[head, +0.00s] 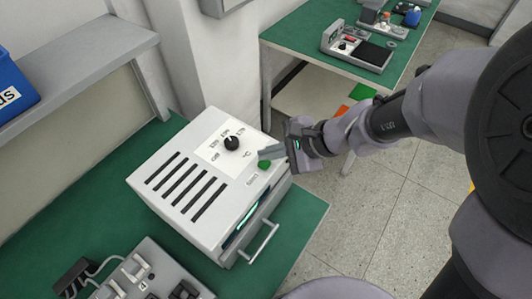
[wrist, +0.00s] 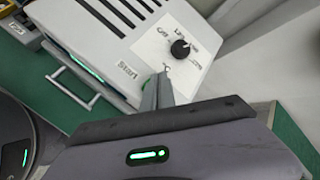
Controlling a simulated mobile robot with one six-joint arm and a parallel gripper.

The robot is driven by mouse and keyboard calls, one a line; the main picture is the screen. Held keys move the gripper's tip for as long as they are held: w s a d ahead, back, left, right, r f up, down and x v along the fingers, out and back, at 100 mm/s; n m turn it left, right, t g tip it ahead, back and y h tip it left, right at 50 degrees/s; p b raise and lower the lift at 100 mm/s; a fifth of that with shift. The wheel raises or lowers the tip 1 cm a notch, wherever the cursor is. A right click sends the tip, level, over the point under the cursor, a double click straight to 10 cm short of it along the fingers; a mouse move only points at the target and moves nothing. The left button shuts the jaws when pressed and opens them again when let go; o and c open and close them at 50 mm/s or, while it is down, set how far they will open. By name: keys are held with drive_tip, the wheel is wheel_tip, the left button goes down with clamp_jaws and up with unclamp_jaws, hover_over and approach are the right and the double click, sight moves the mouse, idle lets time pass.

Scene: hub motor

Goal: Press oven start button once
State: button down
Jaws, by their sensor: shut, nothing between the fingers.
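The oven (head: 205,170) is a white box with dark slots on top, standing on a green table. Its top carries a black knob (head: 231,143) on a white dial plate and a green start button (head: 264,164) near the front edge.
The oven's front has a handle (head: 263,242) and a green-lit strip. A grey device (head: 145,275) with a cable is at the lower left. A shelf (head: 80,62) with a blue bin (head: 12,85) is at the left. Another green table (head: 300,40) stands behind.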

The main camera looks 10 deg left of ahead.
sight(268, 164)
drive_tip(key=shift+f, duration=0.15)
drive_tip(key=shift+f+b, duration=0.3)
drive_tip(key=shift+b, duration=0.3)
drive_tip(key=shift+f+b, duration=0.4)
drive_tip(key=shift+b, duration=0.05)
idle(0.4)
drive_tip(key=shift+r, duration=0.15)
drive_tip(key=shift+r+p, duration=0.6)
drive_tip(key=shift+r, duration=0.1)
wheel_tip(268, 164, up, 5)
drive_tip(key=p, duration=0.4)
drive_tip(key=shift+r, duration=0.1)
idle(0.6)
